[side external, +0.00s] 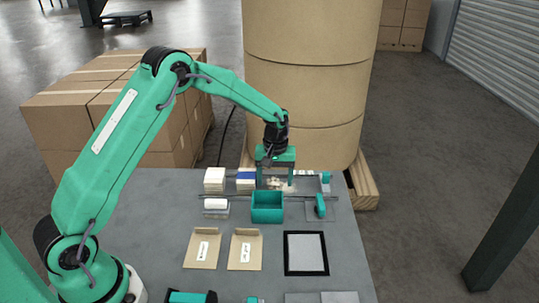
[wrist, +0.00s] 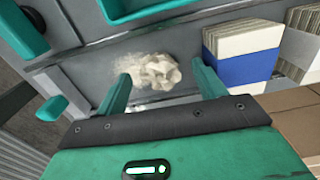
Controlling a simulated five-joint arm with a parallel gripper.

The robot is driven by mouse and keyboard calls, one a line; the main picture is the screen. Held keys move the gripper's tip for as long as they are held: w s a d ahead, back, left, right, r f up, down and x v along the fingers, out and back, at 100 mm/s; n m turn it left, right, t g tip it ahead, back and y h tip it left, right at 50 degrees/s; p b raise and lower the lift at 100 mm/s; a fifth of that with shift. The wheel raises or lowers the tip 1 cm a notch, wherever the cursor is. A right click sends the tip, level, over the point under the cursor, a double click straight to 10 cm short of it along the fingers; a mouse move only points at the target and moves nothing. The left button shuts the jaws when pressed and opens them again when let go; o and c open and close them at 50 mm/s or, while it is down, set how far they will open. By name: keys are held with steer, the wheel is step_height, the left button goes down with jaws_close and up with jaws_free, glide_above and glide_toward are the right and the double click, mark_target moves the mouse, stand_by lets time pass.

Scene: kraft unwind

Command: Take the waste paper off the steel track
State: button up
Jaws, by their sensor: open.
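The waste paper (wrist: 150,71) is a crumpled off-white wad lying on the steel track (wrist: 90,50), seen in the wrist view. In the side view the paper (side external: 275,183) is small and partly hidden by my gripper. My gripper (wrist: 160,95) is open, and its two green fingers stand on either side of the wad, apart from each other. In the side view my gripper (side external: 274,182) points down over the track at the back of the table. I cannot tell whether the fingers touch the paper.
A teal bin (side external: 268,214) stands just in front of the track. A teal fixture (side external: 320,206) is at the track's right. Two cardboard pieces (side external: 203,249) and a black-framed panel (side external: 306,254) lie nearer the front.

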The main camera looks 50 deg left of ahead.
steer(key=shift+f, duration=0.6)
steer(key=shift+c, duration=0.2)
steer(key=c, duration=1)
steer(key=shift+c, duration=0.2)
